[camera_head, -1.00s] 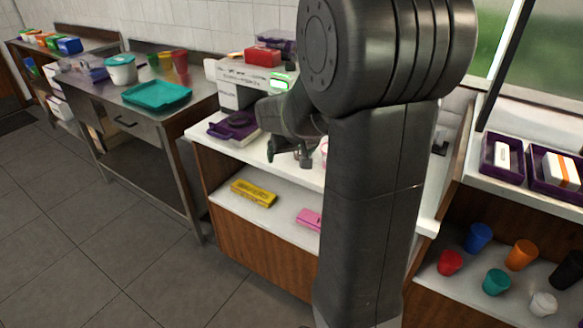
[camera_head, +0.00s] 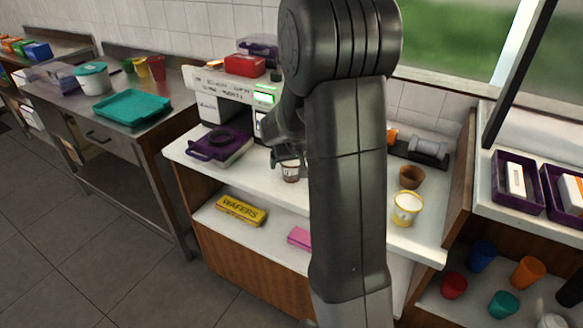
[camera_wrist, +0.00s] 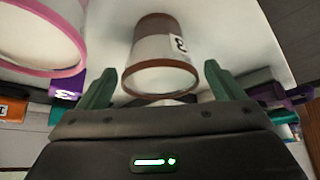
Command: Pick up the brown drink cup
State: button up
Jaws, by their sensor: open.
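A white cup with brown rims and a label with a dark character (camera_wrist: 160,52) lies ahead of my open fingers in the wrist view, near the middle between them. It shows in the head view as a small cup (camera_head: 290,172) on the white counter, just under my gripper (camera_head: 287,158). In the wrist view my gripper (camera_wrist: 158,88) is open, with one green finger on each side of the cup's near end. I cannot tell whether the fingers touch it. My arm hides part of the counter in the head view.
A pink-rimmed white cup (camera_wrist: 45,35) is close to the left finger. A yellow-rimmed cup (camera_head: 407,208) and a plain brown cup (camera_head: 411,177) stand right of my arm. A purple-lidded box (camera_head: 220,145) and white machine (camera_head: 232,90) are left and behind.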

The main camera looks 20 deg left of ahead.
jog(key=c, duration=1.1)
jog(key=shift+r, duration=0.1)
